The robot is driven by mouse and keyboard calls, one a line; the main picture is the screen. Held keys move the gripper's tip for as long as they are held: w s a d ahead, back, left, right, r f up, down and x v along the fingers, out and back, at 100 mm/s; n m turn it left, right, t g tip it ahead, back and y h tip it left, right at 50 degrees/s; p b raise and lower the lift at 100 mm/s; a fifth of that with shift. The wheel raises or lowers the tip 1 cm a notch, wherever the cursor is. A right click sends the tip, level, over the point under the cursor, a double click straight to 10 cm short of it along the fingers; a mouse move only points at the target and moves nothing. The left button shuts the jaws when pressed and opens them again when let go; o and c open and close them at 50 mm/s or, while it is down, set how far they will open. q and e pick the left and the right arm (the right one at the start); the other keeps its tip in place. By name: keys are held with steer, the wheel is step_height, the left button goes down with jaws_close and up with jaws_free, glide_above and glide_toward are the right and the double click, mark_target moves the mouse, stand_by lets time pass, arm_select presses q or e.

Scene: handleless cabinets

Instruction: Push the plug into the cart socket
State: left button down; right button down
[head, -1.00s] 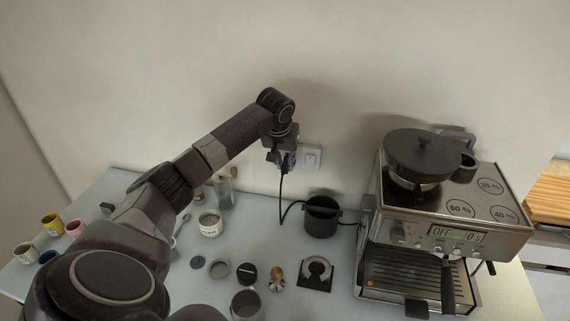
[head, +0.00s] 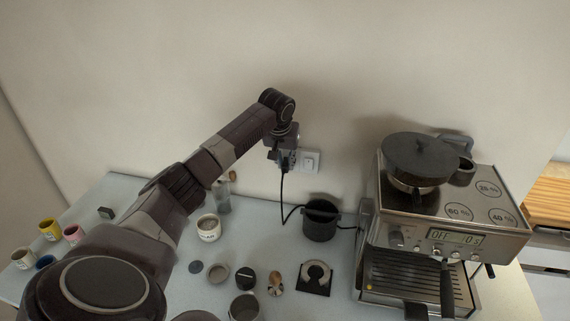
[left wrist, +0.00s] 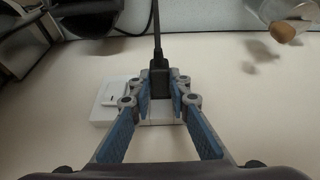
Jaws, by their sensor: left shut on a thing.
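My left gripper (head: 284,161) is at the wall, just left of a white wall plate (head: 310,161). It is shut on a black plug (left wrist: 159,82), whose sides lie between the two blue-padded fingers (left wrist: 160,98) in the left wrist view. The plug's black cord (head: 282,200) hangs down to the counter. In the left wrist view a white switch plate (left wrist: 106,101) is beside the plug, and a pale socket plate (left wrist: 160,122) shows behind and below it. I cannot tell whether the plug's pins touch or enter the socket. My right gripper is not seen.
A black round bin (head: 320,221) stands by the cord, and an espresso machine (head: 445,222) stands to the right. Below the arm are a white cup (head: 209,228), a glass bottle (head: 223,196) and coffee tools. Several small mugs (head: 50,229) stand at the left.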

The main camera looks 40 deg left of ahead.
arm_select(q)
steer(key=shift+w, duration=0.1)
steer(key=c, duration=1.7)
jaws_free()
steer(key=shift+w+a, duration=0.1)
steer(key=shift+c, duration=0.2)
steer(key=v, duration=1.2)
